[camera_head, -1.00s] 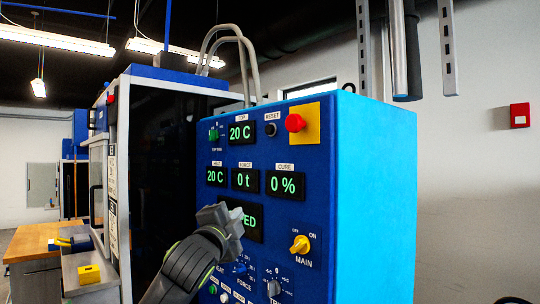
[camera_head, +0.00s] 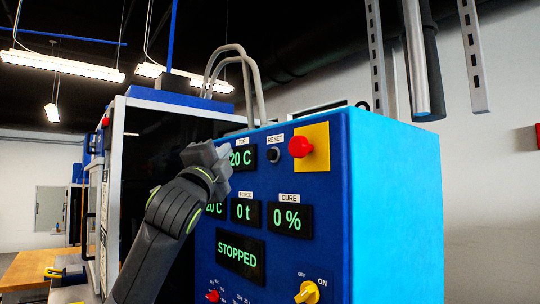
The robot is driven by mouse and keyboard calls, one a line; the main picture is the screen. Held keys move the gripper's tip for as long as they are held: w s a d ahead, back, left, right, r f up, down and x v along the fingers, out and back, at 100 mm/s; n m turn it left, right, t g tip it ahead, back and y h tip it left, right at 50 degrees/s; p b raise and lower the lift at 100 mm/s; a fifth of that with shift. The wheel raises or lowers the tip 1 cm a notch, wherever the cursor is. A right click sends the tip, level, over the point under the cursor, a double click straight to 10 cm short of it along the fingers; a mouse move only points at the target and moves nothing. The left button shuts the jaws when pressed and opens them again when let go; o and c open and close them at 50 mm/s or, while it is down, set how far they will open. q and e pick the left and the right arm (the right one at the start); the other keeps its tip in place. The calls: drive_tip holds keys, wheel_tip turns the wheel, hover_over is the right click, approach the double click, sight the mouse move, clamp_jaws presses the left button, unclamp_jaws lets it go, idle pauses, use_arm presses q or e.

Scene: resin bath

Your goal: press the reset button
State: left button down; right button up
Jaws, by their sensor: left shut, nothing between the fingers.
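The reset button (camera_head: 273,155) is a small dark round button under a white RESET label on the blue control panel (camera_head: 325,250). It sits left of a red emergency knob (camera_head: 300,147) on a yellow plate. My left gripper (camera_head: 222,160) is shut and empty. It is in front of the panel, left of the reset button, covering part of the TOP display (camera_head: 243,158). A gap shows in the picture between gripper and button. My right gripper is not in view.
Below are displays reading 0 t, 0 % and STOPPED (camera_head: 240,254), and a yellow MAIN switch (camera_head: 307,293). A dark-fronted machine (camera_head: 150,130) stands left of the panel. Metal rails (camera_head: 376,60) hang at upper right. Grey hoses (camera_head: 240,70) rise behind the panel.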

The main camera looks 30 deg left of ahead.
sight(272, 154)
use_arm(q)
drive_tip(key=w+d+p, duration=0.3)
drive_tip(key=w, duration=0.5)
drive_tip(key=shift+w+d, duration=0.15)
drive_tip(key=shift+w, duration=0.1)
idle(1.1)
drive_tip(key=shift+p, duration=0.3)
idle(0.5)
drive_tip(key=shift+w+d+p, duration=0.2)
drive_tip(key=shift+w+p, duration=0.1)
drive_tip(key=shift+w, duration=0.05)
drive_tip(key=shift+f, duration=0.1)
